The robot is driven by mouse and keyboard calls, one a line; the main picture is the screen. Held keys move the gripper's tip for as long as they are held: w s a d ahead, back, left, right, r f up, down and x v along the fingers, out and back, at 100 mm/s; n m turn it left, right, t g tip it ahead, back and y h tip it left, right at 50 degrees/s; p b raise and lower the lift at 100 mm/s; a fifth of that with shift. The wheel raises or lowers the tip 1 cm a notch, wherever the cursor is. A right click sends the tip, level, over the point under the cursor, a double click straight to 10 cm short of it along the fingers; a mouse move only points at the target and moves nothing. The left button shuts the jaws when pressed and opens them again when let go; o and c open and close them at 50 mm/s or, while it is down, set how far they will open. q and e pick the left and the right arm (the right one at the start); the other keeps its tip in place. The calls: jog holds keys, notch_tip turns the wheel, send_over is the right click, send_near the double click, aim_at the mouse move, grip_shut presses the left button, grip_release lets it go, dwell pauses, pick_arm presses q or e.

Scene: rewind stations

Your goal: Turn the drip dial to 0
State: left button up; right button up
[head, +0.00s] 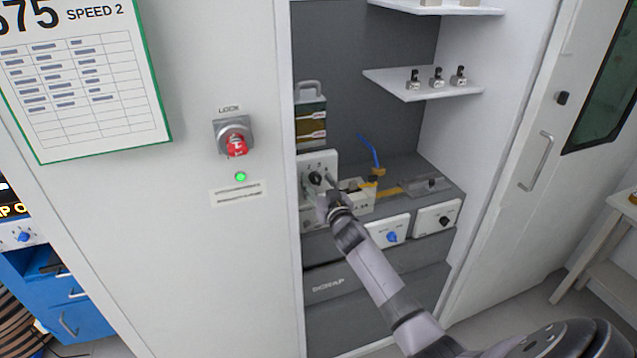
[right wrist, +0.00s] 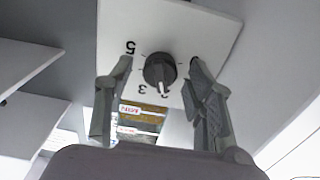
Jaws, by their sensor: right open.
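The drip dial, a black round knob (right wrist: 160,70), sits on a white square plate (head: 324,160) inside the cabinet. In the right wrist view the plate appears upside down, with numerals including 5, 3 and 2 around the knob. My right gripper (head: 320,192) is in front of the plate. Its two fingers are open, one on each side of the knob; I cannot tell whether they touch it. My left gripper is not in view.
A metal fixture (head: 357,196) stands right of the dial plate. Lower white panels carry a blue knob (head: 391,237) and a black knob (head: 443,219). A shelf (head: 415,90) with small metal parts juts out above. The cabinet's left front panel (head: 240,280) bears a red lock switch (head: 236,146).

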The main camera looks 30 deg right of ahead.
jog(key=c, duration=1.2)
jog(key=shift+o, duration=0.2)
jog(key=shift+n, duration=0.4)
jog(key=n+b, duration=0.1)
jog(key=n, duration=0.7)
jog(key=shift+b, duration=0.4)
jog(key=n, duration=0.9)
jog(key=shift+f+b, duration=0.1)
jog(key=shift+b, duration=0.2)
jog(key=shift+n, duration=0.3)
